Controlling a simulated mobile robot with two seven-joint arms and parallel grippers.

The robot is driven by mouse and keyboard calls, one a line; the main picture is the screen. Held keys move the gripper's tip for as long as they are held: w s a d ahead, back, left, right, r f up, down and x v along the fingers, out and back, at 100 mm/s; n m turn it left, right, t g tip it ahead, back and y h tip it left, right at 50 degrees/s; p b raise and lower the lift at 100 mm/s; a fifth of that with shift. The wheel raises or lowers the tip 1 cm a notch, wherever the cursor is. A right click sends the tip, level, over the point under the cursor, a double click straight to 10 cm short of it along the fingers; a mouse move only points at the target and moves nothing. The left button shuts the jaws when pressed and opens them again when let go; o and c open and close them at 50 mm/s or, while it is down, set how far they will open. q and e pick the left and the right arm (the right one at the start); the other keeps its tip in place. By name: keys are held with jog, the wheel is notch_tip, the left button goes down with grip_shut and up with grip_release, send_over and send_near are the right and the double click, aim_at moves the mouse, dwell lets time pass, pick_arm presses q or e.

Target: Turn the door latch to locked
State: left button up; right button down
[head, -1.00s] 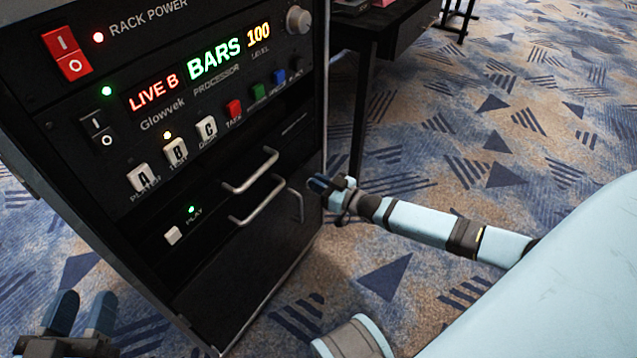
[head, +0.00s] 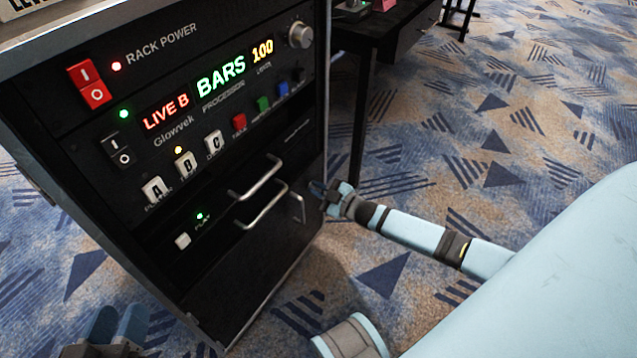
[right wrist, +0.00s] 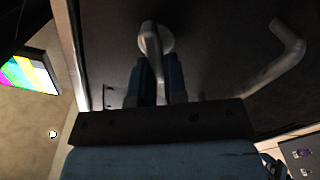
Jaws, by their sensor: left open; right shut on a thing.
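The door latch (right wrist: 150,45) is a grey metal lever on a round base, fixed to a dark door. In the right wrist view, it runs from its base down between the blue fingers of my right gripper (right wrist: 157,80), which is shut on it. In the head view, my right gripper (head: 317,189) is at the lower right edge of the black equipment rack (head: 235,290) and hides the latch. No lock marking is readable. My left gripper (head: 118,324) is open and empty at the lower left, in front of the rack.
A bent metal handle (head: 299,207) stands out beside my right gripper; silver drawer handles (head: 262,207) are further left. Switches and lit displays (head: 222,81) fill the rack's upper front. A dark table (head: 385,30) stands behind.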

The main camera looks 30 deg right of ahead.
jog(key=n, duration=0.3)
jog(key=f+n, duration=0.1)
jog(key=n, duration=0.3)
jog(key=a+n, duration=0.1)
jog(key=n, duration=0.3)
jog(key=shift+s+f, duration=0.2)
jog(key=shift+f, duration=0.15)
pick_arm(q)
jog(key=shift+r, duration=0.5)
pick_arm(e)
jog(key=shift+n, duration=0.4)
jog(key=c, duration=1.2)
grip_release()
jog(key=shift+o, duration=0.2)
pick_arm(q)
jog(key=shift+a, duration=0.1)
pick_arm(e)
jog(key=shift+d, duration=0.1)
